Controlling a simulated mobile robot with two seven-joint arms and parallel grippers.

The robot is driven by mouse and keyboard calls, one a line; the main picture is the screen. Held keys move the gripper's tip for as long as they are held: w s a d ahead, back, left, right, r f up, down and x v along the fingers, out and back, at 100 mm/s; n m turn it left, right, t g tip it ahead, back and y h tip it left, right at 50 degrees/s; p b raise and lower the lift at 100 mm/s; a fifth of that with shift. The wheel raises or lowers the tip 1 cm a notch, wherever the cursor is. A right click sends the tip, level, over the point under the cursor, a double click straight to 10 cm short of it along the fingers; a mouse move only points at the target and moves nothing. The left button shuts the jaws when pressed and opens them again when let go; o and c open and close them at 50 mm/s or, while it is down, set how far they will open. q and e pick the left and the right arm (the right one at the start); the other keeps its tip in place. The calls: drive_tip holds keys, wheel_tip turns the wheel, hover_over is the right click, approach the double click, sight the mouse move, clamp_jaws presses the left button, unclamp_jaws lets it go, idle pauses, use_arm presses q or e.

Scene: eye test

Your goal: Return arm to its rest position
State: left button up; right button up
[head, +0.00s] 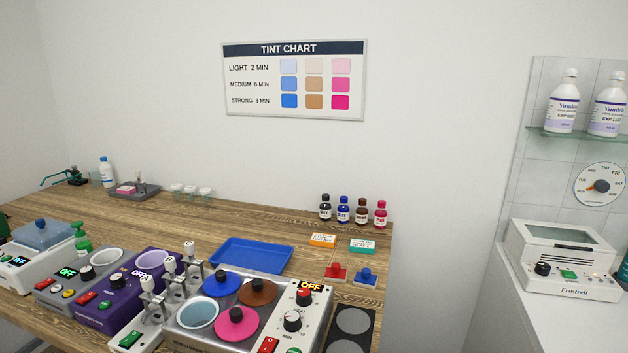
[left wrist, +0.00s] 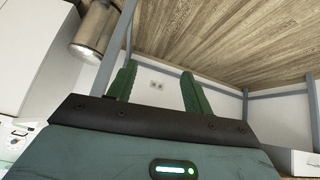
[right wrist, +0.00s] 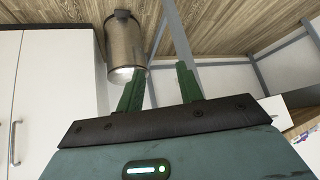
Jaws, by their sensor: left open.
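My left gripper (left wrist: 158,72) shows in the left wrist view with its two green fingers apart and nothing between them. My right gripper (right wrist: 160,68) shows in the right wrist view, also with its green fingers apart and empty. Neither arm shows in the head view. Neither gripper touches anything that I can see.
A wooden workbench (head: 200,222) carries several devices, a blue tray (head: 250,256) and small bottles. A white appliance (head: 563,262) stands on a counter at right. A metal cylinder (right wrist: 125,48) and grey frame bars (left wrist: 228,84) show near the grippers in the wrist views.

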use_arm(q)
drive_tip(key=w+a+r+t+p, duration=0.1)
drive_tip(key=w+r+p, duration=0.2)
drive_tip(key=w+r, duration=0.1)
drive_tip(key=shift+w+r, duration=0.25)
drive_tip(key=shift+r, duration=0.6)
use_arm(e)
drive_tip(key=w+r+t, duration=0.1)
drive_tip(key=w+r, duration=0.2)
drive_tip(key=r, duration=0.2)
drive_tip(key=shift+w+d+r, duration=0.3)
drive_tip(key=shift+w+d, duration=0.05)
drive_tip(key=shift+w, duration=0.05)
drive_tip(key=shift+w+a+r, duration=0.15)
drive_tip(key=shift+w, duration=0.05)
